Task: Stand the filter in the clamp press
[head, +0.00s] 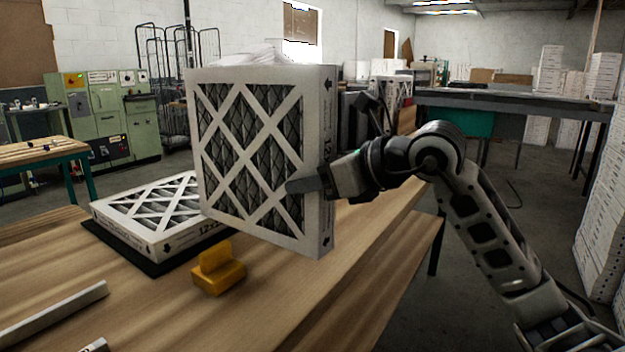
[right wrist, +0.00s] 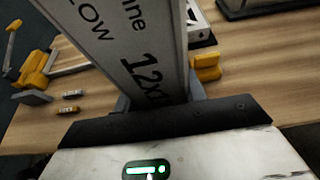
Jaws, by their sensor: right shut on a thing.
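My right gripper (head: 312,185) is shut on a square filter (head: 250,155) with a white card frame and a dark pleated face behind white lattice. It grips the filter's right edge and holds it upright, slightly tilted, above the table. The printed edge of the filter (right wrist: 130,45) fills the middle of the right wrist view between the fingers. In that view, part of what looks like the clamp press (right wrist: 35,72) shows at left, yellow with a lever and a grey bar. A yellow block (head: 218,272) stands on the table below the filter. My left gripper is out of view.
A second filter (head: 150,215) lies flat on a black mat (head: 130,250) at left, partly behind the held one. Grey bars (head: 55,313) lie at the table's (head: 270,315) near left. The table in front of the yellow block is clear.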

